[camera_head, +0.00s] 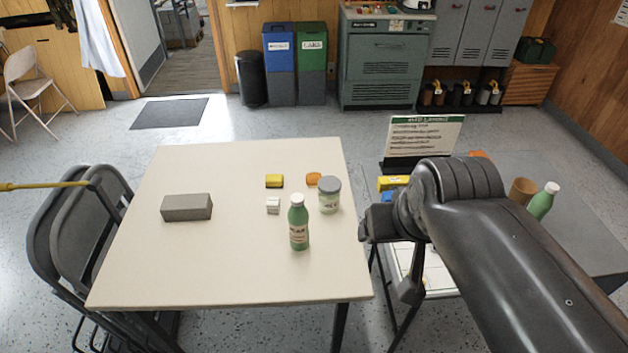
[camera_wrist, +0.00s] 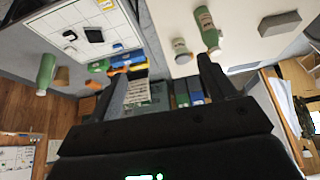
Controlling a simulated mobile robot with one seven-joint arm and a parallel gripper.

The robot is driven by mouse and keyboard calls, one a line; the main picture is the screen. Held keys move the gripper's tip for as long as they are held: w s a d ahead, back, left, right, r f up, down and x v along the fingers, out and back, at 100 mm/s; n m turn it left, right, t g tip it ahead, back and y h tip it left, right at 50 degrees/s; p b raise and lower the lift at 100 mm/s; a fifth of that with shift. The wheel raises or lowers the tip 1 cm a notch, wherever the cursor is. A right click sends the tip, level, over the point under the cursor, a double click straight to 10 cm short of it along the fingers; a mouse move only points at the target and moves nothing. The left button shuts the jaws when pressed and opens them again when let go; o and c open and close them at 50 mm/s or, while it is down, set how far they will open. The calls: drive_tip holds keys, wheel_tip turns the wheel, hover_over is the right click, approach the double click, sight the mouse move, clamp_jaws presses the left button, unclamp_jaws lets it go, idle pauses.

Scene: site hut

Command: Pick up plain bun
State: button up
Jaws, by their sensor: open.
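A small orange-brown rounded piece (camera_head: 313,179) lies on the cream table (camera_head: 240,270), just behind and left of a grey-lidded jar (camera_head: 329,195). It may be the plain bun, but it is too small to be sure. My gripper (camera_wrist: 162,88) is open and empty in the wrist view, its two dark fingers spread apart. In the head view, my arm reaches in from the lower right, and its end is right of the cream table, apart from the orange-brown piece. I cannot make out that piece clearly in the wrist view.
A green bottle (camera_head: 299,225) stands in front of the jar. A yellow block (camera_head: 275,181), a small white box (camera_head: 273,205) and a grey block (camera_head: 187,207) lie further left. A grey side table (camera_head: 585,230) holds a cup (camera_head: 521,190) and another green bottle (camera_head: 543,201).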

drive_tip(key=w+a+r, duration=0.1)
drive_tip(key=w+r, duration=0.1)
drive_tip(key=w, duration=1.1)
drive_tip(key=g, duration=0.2)
hover_over(314, 176)
drive_tip(key=s, duration=0.2)
drive_tip(key=shift+n, duration=0.3)
drive_tip(key=f, duration=3.1)
drive_tip(key=shift+w+a+f, duration=0.15)
drive_tip(key=shift+w+a, duration=0.05)
drive_tip(key=shift+d+x, duration=0.2)
drive_tip(key=shift+x, duration=2.55)
drive_tip(key=c, duration=1.1)
